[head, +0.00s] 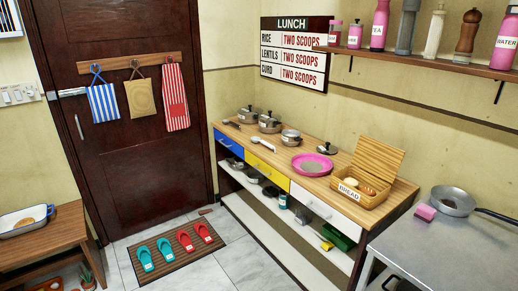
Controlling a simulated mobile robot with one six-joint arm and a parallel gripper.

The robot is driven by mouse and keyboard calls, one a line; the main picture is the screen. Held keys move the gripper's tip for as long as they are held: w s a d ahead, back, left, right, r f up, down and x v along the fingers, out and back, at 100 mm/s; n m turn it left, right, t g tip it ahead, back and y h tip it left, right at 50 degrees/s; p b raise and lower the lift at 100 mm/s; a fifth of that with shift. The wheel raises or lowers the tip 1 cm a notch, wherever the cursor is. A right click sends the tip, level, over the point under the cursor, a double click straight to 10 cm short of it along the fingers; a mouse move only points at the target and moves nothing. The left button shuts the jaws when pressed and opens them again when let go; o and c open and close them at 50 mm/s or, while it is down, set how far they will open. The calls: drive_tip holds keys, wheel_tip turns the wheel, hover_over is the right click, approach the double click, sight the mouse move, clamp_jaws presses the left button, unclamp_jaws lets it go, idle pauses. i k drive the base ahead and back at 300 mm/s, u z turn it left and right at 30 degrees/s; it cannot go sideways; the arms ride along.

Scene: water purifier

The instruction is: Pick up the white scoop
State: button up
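A white scoop (263,144) lies on the wooden counter top (277,158) in the head view. It is small in the picture and looks like a white ladle or spoon with a long handle. It lies in front of the metal pots, left of the pink plate. No gripper can be made out in this view.
Several lidded metal pots (269,122) stand behind the scoop. A pink plate (312,164) and an open bread basket (365,187) are to its right. Lower shelves hold small items. A metal table (450,250) with a pan (452,201) stands front right. Tiled floor (235,262) is open before the counter.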

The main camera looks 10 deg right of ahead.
sight(254, 139)
drive_tip(key=k, duration=0.3)
drive_tip(key=u, duration=0.65)
drive_tip(key=i, duration=1)
drive_tip(key=u, duration=0.55)
drive_tip(key=i, duration=1.6)
drive_tip(key=z, duration=0.55)
drive_tip(key=i, duration=0.4)
drive_tip(key=z, duration=0.25)
